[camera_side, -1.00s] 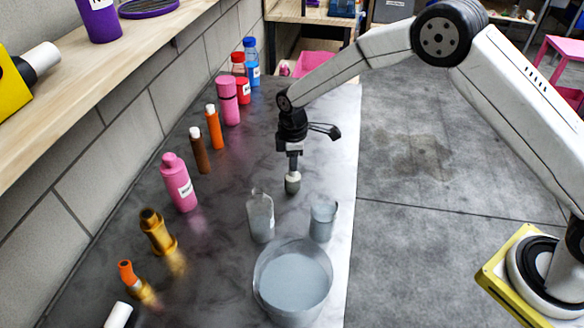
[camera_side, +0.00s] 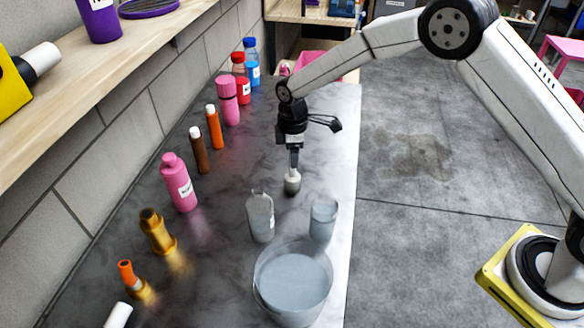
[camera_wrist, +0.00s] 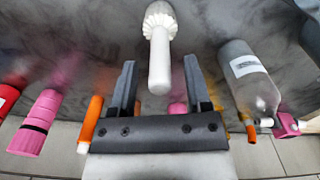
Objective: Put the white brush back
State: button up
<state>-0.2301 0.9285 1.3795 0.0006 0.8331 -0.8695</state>
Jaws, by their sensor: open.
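The white brush (camera_wrist: 159,58) has a ribbed head and a smooth handle. In the wrist view its handle points down the picture, toward my gripper (camera_wrist: 159,68), and lies between the two fingers with gaps on both sides. In the side view the brush (camera_side: 292,181) shows directly below my gripper (camera_side: 294,163), head down at the dark marbled counter (camera_side: 215,255). The fingers are open and do not visibly grip the handle. Whether the head rests on the counter is hard to tell.
A clear bottle (camera_side: 260,217), a glass of grey liquid (camera_side: 323,219) and a large bowl (camera_side: 293,283) stand close in front. Several bottles, including a pink one (camera_side: 178,183), line the wall side. A wooden shelf (camera_side: 60,95) overhangs at left.

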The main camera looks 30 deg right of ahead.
notch_tip(320, 180, up, 10)
jog(key=shift+f, duration=0.1)
dwell(0.4)
dwell(0.5)
jog(key=s+d+m+t, duration=0.1)
jog(key=s+d+m, duration=0.5)
jog(key=s, duration=0.6)
jog(key=s+d+m+t, duration=0.1)
jog(key=s+d+m, duration=0.5)
jog(key=s, duration=0.7)
jog(key=shift+d+f+m+t, duration=0.2)
jog(key=shift+f+m+t, duration=0.05)
jog(key=shift+m+t, duration=0.05)
